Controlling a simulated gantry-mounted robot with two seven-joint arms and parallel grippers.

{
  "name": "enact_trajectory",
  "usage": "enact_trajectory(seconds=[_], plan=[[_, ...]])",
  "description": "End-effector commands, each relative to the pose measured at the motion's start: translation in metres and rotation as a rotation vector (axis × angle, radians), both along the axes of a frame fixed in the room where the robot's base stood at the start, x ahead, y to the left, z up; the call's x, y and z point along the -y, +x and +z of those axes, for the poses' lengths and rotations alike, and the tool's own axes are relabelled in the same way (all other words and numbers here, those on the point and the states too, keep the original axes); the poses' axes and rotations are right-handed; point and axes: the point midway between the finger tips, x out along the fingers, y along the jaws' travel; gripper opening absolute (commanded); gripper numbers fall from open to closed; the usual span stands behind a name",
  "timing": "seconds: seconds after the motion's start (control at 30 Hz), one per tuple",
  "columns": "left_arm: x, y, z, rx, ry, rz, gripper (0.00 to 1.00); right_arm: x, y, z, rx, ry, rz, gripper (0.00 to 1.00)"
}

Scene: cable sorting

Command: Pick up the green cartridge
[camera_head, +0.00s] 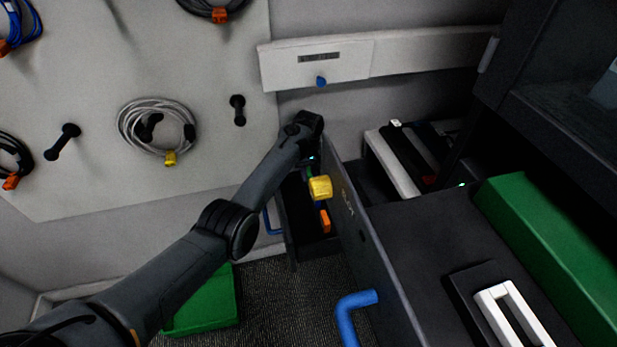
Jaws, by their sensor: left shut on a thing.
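My left arm reaches from the lower left to an open dark drawer in the middle, with its wrist bent down into it. My left gripper (310,163) is shut at the far end of the drawer, its fingertips mostly hidden by the wrist and shadow. A small sliver of the green cartridge (309,173) shows right at the fingertips; the rest is hidden. A yellow cartridge (320,188) and an orange cartridge (325,221) are nearer in the same row. My right gripper is not in view.
The drawer's wall (352,215) stands close on the right of the wrist. A blue handle (352,310) juts out at the lower middle. Coiled grey cable (135,112) hangs on the wall panel. A green box (205,303) lies low; a long green case (545,245) is right.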

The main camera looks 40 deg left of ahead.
Motion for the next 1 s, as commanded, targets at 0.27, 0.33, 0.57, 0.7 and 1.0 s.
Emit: enact_trajectory(seconds=[0.27,0.33,0.57,0.7,1.0], plan=[[0.000,0.000,0.000,0.000,0.000,0.000,0.00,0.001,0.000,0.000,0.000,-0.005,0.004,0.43],[0.000,0.000,0.002,0.000,0.000,0.000,0.00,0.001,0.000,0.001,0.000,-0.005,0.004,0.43],[0.000,0.000,0.018,0.000,0.000,0.001,0.00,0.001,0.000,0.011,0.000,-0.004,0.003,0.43],[0.000,0.001,0.038,0.001,0.000,-0.001,0.00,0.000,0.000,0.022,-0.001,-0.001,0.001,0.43],[0.048,-0.002,0.072,0.001,-0.001,-0.003,0.00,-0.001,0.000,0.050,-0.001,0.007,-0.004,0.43]])
